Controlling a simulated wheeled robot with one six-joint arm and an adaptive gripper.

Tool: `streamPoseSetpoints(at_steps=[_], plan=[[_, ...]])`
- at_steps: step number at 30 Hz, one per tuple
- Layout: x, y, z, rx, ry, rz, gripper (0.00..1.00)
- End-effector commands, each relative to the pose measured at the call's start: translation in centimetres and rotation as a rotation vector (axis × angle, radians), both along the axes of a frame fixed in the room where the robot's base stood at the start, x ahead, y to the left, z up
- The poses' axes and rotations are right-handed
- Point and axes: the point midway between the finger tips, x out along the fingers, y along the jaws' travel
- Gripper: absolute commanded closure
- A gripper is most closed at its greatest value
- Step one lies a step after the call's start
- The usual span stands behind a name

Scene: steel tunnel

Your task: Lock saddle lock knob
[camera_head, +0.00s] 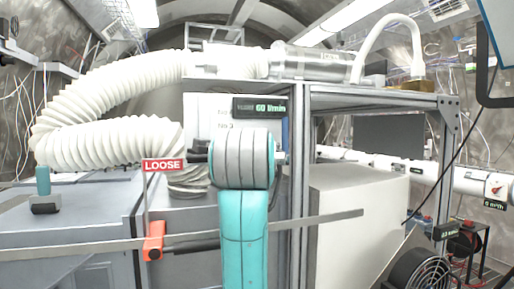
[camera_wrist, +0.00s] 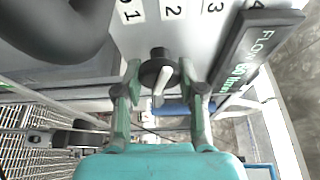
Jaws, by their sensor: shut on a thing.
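An orange-red saddle block (camera_head: 153,243) sits on a flat metal rail (camera_head: 310,222) in the head view. A thin stem rises from it to a red sign (camera_head: 163,165) reading "LOOSE". A dark bar-shaped part (camera_head: 195,247) sticks out to the saddle's right. I cannot tell which part is its lock knob. My gripper (camera_wrist: 160,75) is away from the saddle, at a panel, with its fingers either side of a black round knob (camera_wrist: 155,66) with a white pointer. It is shut on that knob.
The panel (camera_wrist: 190,45) carries numbers 1 to 4 and a flow display (camera_wrist: 245,60). The display also shows in the head view (camera_head: 261,108). A white corrugated hose (camera_head: 100,100) loops at left above grey cabinets (camera_head: 70,215). A metal frame post (camera_head: 298,150) stands close to my arm's right.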

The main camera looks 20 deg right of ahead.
Motion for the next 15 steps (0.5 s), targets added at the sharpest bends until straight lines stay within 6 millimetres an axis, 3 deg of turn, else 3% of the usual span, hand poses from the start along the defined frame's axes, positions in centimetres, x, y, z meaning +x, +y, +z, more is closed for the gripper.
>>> streamPoseSetpoints(at_steps=[1, 4, 15], plan=[[0.03, -0.03, -0.11, 0.000, 0.003, -0.001, 0.58], [0.02, -0.02, -0.10, 0.000, 0.002, -0.001, 0.35], [-0.31, 0.15, 0.00, 0.000, -0.001, 0.000, 0.35]])
